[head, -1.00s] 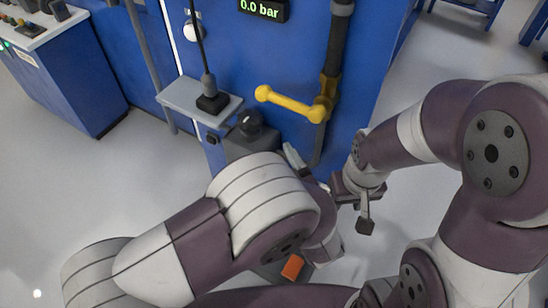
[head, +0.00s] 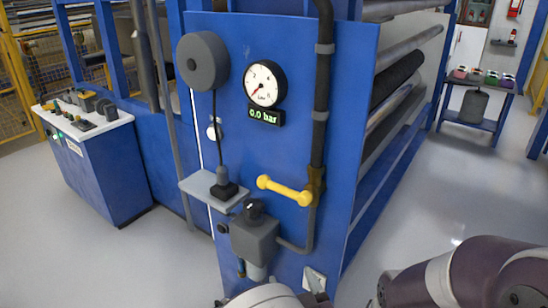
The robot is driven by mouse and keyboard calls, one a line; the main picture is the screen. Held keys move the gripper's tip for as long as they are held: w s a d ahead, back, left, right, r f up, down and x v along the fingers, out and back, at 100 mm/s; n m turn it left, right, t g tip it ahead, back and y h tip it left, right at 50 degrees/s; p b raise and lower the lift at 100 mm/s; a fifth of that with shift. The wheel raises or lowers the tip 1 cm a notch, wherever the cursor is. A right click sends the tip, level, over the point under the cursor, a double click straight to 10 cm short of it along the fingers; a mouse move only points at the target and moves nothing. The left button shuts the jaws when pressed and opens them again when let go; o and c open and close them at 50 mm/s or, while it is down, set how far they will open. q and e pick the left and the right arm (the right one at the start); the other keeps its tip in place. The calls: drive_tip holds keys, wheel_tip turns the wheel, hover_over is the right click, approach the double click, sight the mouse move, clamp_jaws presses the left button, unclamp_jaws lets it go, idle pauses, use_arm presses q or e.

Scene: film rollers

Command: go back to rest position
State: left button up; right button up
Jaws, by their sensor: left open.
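My left arm's white link shows at the bottom middle of the head view. The yellow lever (head: 285,190) on the panel lies almost level, apart from both arms.
The panel carries a gauge (head: 264,84), a "0.0 bar" display (head: 264,115), a grey shelf (head: 212,188) and a regulator (head: 254,238). Rollers (head: 398,75) run behind it on the right. A control console (head: 95,165) stands left. The floor (head: 440,190) at right is clear.

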use_arm(q)
drive_tip(key=w+a+r+m+g+h+p, duration=0.1)
drive_tip(key=w+a+m+g+h+p, duration=0.2)
drive_tip(key=w+a+g+h, duration=0.3)
drive_tip(key=s+a+g+y+p, duration=0.1)
drive_tip(key=s+a+g+p, duration=0.1)
drive_tip(key=s+a+g, duration=0.7)
drive_tip(key=s+a, duration=0.7)
drive_tip(key=a, duration=0.1)
drive_tip(key=shift+s+r+m, duration=0.3)
drive_tip(key=shift+r+m, duration=0.1)
use_arm(e)
drive_tip(key=r, duration=0.2)
drive_tip(key=w+r, duration=0.1)
drive_tip(key=r, duration=0.2)
drive_tip(key=shift+w+a, duration=0.1)
drive_tip(key=shift+a, duration=0.1)
drive_tip(key=shift+r, duration=0.1)
